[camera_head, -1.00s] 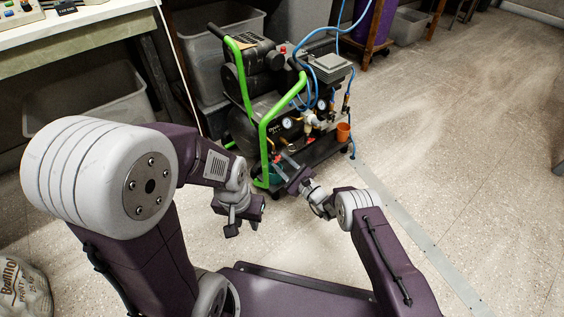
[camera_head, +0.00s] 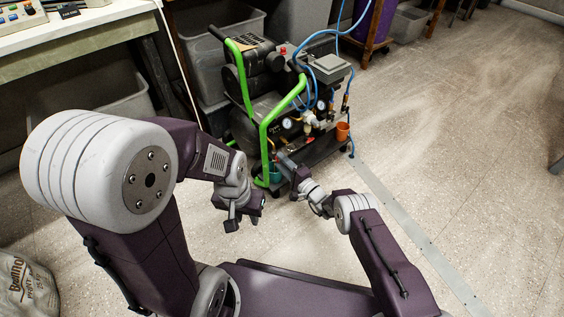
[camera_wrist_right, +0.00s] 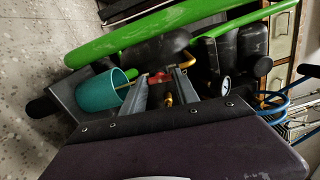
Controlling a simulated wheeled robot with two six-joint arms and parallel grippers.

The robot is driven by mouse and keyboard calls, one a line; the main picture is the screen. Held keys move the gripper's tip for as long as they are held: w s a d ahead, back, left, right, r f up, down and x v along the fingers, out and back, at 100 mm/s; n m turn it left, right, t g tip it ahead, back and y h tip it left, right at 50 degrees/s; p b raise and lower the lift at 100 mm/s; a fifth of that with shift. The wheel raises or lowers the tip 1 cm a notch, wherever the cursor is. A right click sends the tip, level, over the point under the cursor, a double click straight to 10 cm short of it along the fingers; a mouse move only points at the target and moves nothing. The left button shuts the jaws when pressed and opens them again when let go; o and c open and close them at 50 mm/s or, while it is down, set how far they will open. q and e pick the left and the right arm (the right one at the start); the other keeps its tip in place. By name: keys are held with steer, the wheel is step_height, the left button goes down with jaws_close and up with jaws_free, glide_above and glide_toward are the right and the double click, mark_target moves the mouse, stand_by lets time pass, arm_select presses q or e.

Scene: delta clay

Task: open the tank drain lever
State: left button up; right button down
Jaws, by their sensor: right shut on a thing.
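The tank drain lever, a small red handle (camera_wrist_right: 158,77), shows between my right fingertips in the right wrist view, beside a brass fitting (camera_wrist_right: 168,98). It sits low on the compressor (camera_head: 270,110). My right gripper (camera_head: 282,157) reaches in at the compressor's near lower side; it also shows in the right wrist view (camera_wrist_right: 164,80), with its two grey fingers shut on the red lever. The fingers partly hide the lever. In the head view the lever is hard to make out. My left gripper (camera_head: 243,221) is empty above the floor, its fingers apart.
A teal cup (camera_wrist_right: 102,90) stands close beside the right fingers. The compressor's green tube frame (camera_head: 264,140) rises next to them. An orange cup (camera_head: 343,131) and blue hoses (camera_head: 352,88) are farther right. The floor (camera_head: 450,150) at right is clear.

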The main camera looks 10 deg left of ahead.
steer(key=shift+f+n, duration=0.1)
steer(key=shift+n, duration=0.5)
steer(key=c, duration=0.9)
jaws_free()
steer(key=shift+d, duration=0.1)
steer(key=p+v, duration=0.7)
steer(key=v, duration=0.2)
